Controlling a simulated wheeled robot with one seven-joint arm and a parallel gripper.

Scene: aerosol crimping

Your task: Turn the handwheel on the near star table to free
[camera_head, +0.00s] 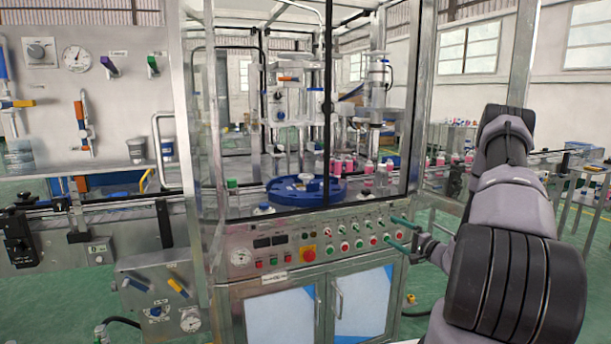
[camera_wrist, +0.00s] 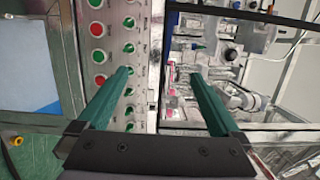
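The near star table is a round blue disc (camera_head: 285,194) inside the glazed machine enclosure. A small pale fitting (camera_head: 306,178) sits at its top centre; it may be the handwheel, but it is too small to tell its shape or setting. My gripper (camera_head: 390,228) is outside the enclosure, at the right end of the button panel, lower than and right of the blue disc. Its two green fingers are spread wide with nothing between them, as the wrist view also shows (camera_wrist: 159,73). I cannot clearly make out the handwheel in the wrist view.
The sloped control panel (camera_head: 270,257) carries several red and green buttons and a red emergency stop (camera_head: 308,253). Glass panes and a dark upright post (camera_head: 328,100) stand before the disc. Pink-topped cans (camera_head: 348,163) stand behind it. Cabinet doors (camera_head: 363,303) are below.

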